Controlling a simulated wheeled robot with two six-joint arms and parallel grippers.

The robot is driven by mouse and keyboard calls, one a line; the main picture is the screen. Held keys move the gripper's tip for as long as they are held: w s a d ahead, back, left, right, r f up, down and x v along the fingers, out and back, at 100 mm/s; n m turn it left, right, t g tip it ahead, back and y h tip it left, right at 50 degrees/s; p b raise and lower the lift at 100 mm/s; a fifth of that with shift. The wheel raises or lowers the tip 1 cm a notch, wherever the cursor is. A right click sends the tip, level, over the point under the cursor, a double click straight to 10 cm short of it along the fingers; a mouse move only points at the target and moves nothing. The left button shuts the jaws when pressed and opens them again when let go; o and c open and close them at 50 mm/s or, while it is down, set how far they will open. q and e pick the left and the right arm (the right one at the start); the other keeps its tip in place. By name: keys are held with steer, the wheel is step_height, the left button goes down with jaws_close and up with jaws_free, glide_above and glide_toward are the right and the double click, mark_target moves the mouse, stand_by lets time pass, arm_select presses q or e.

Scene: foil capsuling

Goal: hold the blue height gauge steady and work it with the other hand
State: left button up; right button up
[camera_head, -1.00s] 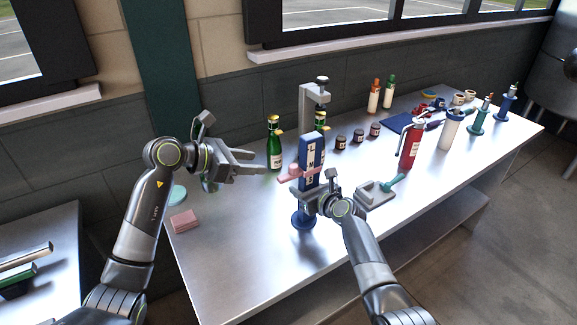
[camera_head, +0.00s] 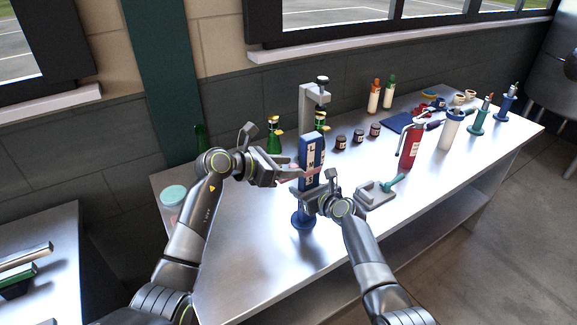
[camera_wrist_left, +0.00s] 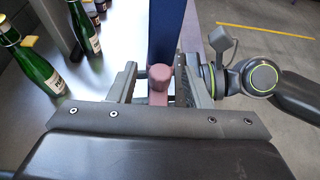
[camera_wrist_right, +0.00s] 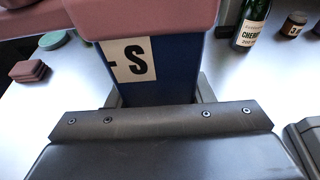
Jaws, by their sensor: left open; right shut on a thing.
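The blue height gauge (camera_head: 310,148) stands upright on a round blue base (camera_head: 301,222), near the middle of the table. Its column bears white letter labels; one with an S (camera_wrist_right: 134,60) shows in the right wrist view. A pink slider (camera_wrist_right: 140,18) sits on the column, and its pink knob (camera_wrist_left: 159,80) shows in the left wrist view. My right gripper (camera_head: 311,190) is shut on the blue column, below the slider. My left gripper (camera_head: 285,176) is open at the gauge's left side, its fingers on either side of the knob. I cannot tell whether they touch it.
A grey stand (camera_head: 305,100) rises behind the gauge. Green bottles (camera_head: 273,136) stand behind my left gripper. Several brown jars (camera_head: 357,137), a red extinguisher-like cylinder (camera_head: 409,147) and a grey block with a teal handle (camera_head: 375,193) are to the right. The front table strip is clear.

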arm_select(q)
steer(key=shift+w+d+f, duration=0.1)
steer(key=shift+w+d, duration=0.05)
steer(key=shift+d, duration=0.1)
steer(key=shift+c, duration=0.4)
jaws_close()
step_height(320, 180, up, 8)
steer(key=shift+r, duration=0.1)
steer(key=shift+o, duration=0.4)
jaws_free()
steer(key=v, duration=1.2)
